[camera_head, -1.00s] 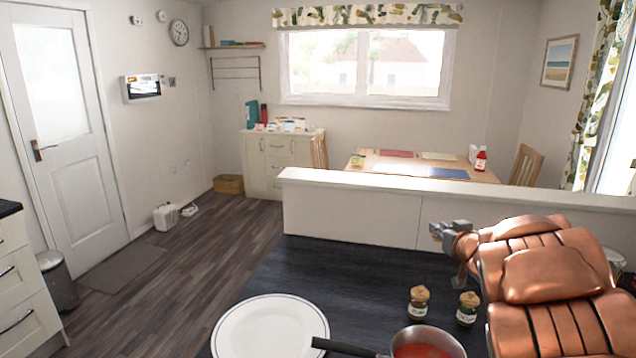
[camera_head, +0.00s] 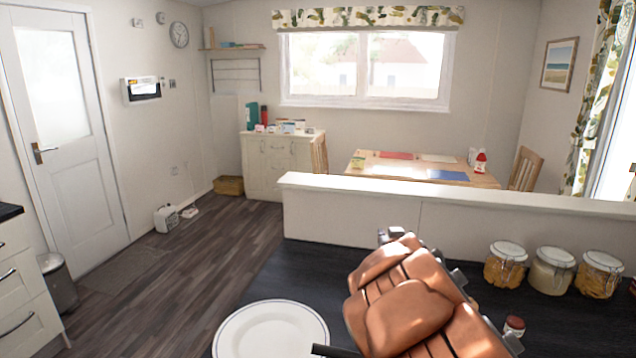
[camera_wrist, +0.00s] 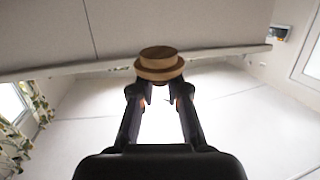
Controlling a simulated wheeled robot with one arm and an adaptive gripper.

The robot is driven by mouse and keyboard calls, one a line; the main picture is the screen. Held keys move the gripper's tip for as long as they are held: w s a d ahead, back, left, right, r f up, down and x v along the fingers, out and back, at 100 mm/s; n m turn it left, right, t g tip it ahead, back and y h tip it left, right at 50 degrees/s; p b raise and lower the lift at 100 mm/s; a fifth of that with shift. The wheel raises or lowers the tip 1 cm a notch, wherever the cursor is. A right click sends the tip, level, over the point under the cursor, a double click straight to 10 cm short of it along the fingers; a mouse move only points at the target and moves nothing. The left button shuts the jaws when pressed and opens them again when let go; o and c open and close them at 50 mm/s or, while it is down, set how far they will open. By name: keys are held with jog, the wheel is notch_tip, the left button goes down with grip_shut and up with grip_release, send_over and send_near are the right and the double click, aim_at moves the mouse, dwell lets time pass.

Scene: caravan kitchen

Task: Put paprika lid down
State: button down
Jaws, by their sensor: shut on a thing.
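A round, stepped wooden lid (camera_wrist: 158,64), which I take to be the paprika lid, is held at the fingertips of my gripper (camera_wrist: 160,92) in the wrist view. The fingers are shut on it. In the head view my gripper (camera_head: 392,236) is mostly hidden behind my own arm, above the back of the dark worktop (camera_head: 290,262) near the low white partition. The lid cannot be made out there. A small jar with a reddish-brown top (camera_head: 514,326) stands right of my arm; I cannot tell whether it is the paprika jar.
A white plate (camera_head: 270,332) lies on the worktop left of my arm. A dark pan handle (camera_head: 334,351) shows; its pan is hidden. Glass jars (camera_head: 506,266) stand at the back right. The white partition (camera_head: 340,212) borders the worktop.

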jog(key=s+f+m+h, duration=0.2)
jog(key=s+m+h, duration=0.1)
jog(key=s, duration=0.7)
jog(key=shift+d+g+h, duration=0.15)
jog(key=shift+g+h, duration=0.15)
jog(key=shift+h, duration=0.4)
jog(key=shift+s, duration=0.1)
